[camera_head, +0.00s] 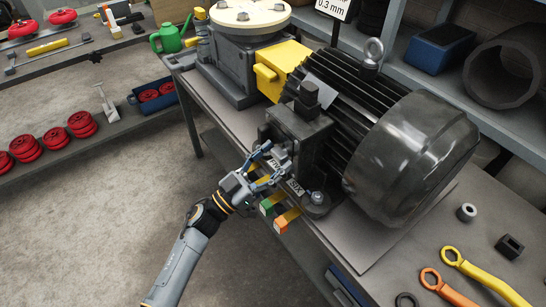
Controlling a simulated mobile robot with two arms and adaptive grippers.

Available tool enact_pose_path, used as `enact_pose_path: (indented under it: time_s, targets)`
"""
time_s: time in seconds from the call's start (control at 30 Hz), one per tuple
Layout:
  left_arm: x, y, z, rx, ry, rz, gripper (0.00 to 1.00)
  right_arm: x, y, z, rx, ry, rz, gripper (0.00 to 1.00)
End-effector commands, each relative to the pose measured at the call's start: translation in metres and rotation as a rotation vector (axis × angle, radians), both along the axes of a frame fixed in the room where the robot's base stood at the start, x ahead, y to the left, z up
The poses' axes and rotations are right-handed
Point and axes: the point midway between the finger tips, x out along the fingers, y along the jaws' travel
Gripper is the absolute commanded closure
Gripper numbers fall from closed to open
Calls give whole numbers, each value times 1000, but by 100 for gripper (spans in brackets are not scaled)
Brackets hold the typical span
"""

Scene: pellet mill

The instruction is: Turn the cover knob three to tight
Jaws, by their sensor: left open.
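The pellet mill stands on the bench, with a cream round top plate (250,14), a yellow cover (280,68), and a dark finned motor (412,150). My left gripper (275,165) is open at the front of the dark block beside the motor. Its fingers are around or just in front of small labelled parts there; I cannot tell whether they touch. A dark square-headed part (310,96) sits on top of this block. No knob is clearly marked as cover knob three, and the gripper may hide it. My right gripper is out of view.
Green (271,205) and orange (286,222) ended pieces stick out below the gripper. An orange wrench (445,288), a yellow wrench (484,276) and small dark parts lie at the bench's right front. A green watering can (170,38) stands at the back left.

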Motion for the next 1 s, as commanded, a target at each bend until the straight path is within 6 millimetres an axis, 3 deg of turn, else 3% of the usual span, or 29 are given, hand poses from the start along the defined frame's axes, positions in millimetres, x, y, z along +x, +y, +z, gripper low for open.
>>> enact_pose_path:
  time_s: [0.13,0.17,0.4,0.73,1.0]
  targets:
    - [0,0,0,0,0,0,38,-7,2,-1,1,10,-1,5]
    - [0,0,0,0,0,0,42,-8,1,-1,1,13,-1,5]
    - [0,0,0,0,0,0,91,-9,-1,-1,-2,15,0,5]
    - [0,1,-1,19,-26,-1,92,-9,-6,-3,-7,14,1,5]
    - [1,2,-3,112,-151,-1,92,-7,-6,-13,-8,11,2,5]
